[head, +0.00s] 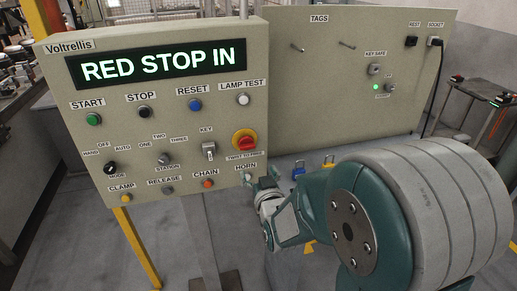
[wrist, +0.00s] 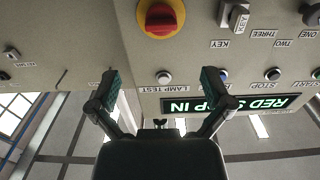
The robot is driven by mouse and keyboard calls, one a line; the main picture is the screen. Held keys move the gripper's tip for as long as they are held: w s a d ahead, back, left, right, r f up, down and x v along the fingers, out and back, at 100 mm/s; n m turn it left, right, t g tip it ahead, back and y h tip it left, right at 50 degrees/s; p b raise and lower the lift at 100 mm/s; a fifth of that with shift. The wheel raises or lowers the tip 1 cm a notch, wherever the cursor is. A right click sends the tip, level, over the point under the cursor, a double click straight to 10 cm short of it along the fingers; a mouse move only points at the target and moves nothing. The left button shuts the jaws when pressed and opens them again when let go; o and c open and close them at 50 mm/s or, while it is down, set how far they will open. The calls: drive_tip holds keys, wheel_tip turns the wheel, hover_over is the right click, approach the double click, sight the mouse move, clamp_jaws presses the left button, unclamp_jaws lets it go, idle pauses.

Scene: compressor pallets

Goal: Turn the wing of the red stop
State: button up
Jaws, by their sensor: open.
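The red stop (head: 245,142) is a red knob on a yellow round collar at the right of the control panel (head: 110,187), above a label that is partly legible as "twist to". The panel's screen (head: 157,65) reads "RED STOP IN". In the wrist view, which is upside down, the red stop (wrist: 160,18) shows at the top middle. My gripper (wrist: 160,80) is open and empty, its two fingers spread apart below the red stop in that picture, not touching it. In the head view my gripper (head: 266,183) is small and partly hidden, by the panel's lower right edge.
Near the stop are a key switch (head: 209,150), a white lamp test button (head: 243,99) and a horn button (head: 248,177). A tags board (head: 330,100) stands behind at the right. Blue and yellow padlocks (head: 298,172) show below that board.

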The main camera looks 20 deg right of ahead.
sight(247, 149)
drive_tip(key=w, duration=1)
drive_tip(key=shift+w, duration=0.1)
drive_tip(key=shift+a, duration=0.15)
